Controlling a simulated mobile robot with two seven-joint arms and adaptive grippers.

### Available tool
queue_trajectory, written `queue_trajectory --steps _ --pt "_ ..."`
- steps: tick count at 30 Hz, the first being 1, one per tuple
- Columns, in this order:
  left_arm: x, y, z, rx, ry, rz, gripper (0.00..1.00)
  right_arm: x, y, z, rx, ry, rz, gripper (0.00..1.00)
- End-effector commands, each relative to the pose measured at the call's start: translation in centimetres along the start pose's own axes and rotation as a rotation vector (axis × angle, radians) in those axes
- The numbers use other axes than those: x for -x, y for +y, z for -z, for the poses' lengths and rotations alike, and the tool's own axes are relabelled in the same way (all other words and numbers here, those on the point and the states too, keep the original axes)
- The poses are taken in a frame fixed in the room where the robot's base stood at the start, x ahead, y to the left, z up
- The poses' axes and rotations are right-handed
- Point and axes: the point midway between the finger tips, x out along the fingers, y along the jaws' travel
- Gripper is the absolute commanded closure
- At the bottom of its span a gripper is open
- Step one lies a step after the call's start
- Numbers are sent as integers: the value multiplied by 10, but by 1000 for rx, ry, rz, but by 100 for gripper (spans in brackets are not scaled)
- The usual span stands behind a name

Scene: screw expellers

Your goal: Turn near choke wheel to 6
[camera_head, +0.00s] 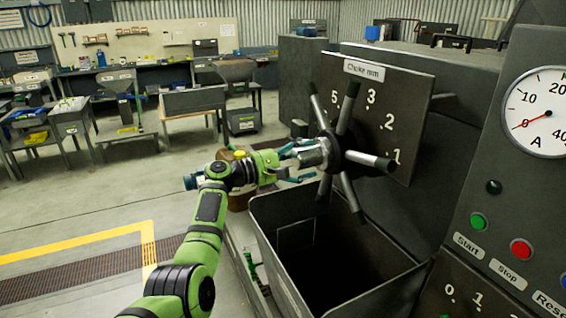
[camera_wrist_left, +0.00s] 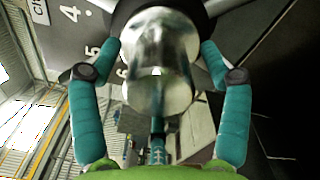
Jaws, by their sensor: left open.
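In the left wrist view 4, 5 and 6 show beside the hub (camera_wrist_left: 160,50). My left gripper (camera_head: 302,160) is open at the hub's front end. Its teal fingers (camera_wrist_left: 161,62) lie on both sides of the hub; whether they touch it I cannot tell. My right gripper is out of view. The wheel's setting is unclear.
An open dark bin (camera_head: 278,212) stands right below the wheel. A control panel with a gauge (camera_head: 540,112), a green button (camera_head: 478,221) and a red button (camera_head: 521,249) is at the right. Workbenches are far behind; the floor at left is clear.

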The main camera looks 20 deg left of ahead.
Motion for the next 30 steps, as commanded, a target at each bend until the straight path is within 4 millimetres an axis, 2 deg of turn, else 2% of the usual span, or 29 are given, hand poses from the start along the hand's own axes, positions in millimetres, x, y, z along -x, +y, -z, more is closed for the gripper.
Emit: queue_trajectory --steps 4,12,16,21,30 --pt "21 -1 2 -3 5 -1 22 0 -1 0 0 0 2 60" --pt "79 0 2 -2 6 -3 22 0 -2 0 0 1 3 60" --pt "99 1 2 -1 5 -3 22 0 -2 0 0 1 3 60" --pt "112 1 2 0 3 -2 22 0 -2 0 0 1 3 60" --pt "114 1 1 0 2 -3 22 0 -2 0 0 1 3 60"
